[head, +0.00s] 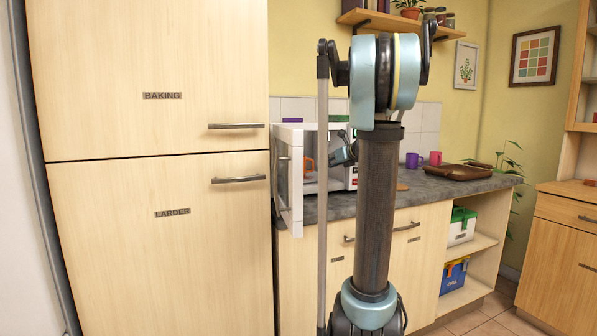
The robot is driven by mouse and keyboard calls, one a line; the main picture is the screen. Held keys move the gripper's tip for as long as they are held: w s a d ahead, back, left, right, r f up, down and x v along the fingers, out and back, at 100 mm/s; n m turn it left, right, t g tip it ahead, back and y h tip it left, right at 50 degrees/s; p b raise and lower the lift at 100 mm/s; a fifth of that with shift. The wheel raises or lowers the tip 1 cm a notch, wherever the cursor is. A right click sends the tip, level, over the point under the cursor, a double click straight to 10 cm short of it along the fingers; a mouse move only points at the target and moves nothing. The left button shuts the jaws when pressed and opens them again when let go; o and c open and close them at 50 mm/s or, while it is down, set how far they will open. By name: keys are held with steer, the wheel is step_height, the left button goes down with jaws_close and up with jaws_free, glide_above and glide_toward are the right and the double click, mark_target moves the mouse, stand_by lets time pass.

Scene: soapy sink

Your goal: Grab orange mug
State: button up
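The orange mug (308,164) shows small inside the open white microwave (352,179), toward the left of its cavity. My gripper (337,157) is at the microwave's opening, to the right of the mug and apart from it in the picture. It is small and partly hidden by my arm, so its fingers are not clear. I cannot tell how near in depth it is to the mug.
The microwave door (291,180) swings out on the left, beside the tall larder cupboard (158,240). A purple mug (412,160), a pink mug (435,158) and a brown tray (457,172) stand on the grey counter (425,189). My arm blocks the middle.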

steer(key=shift+x, duration=5.55)
jaws_close()
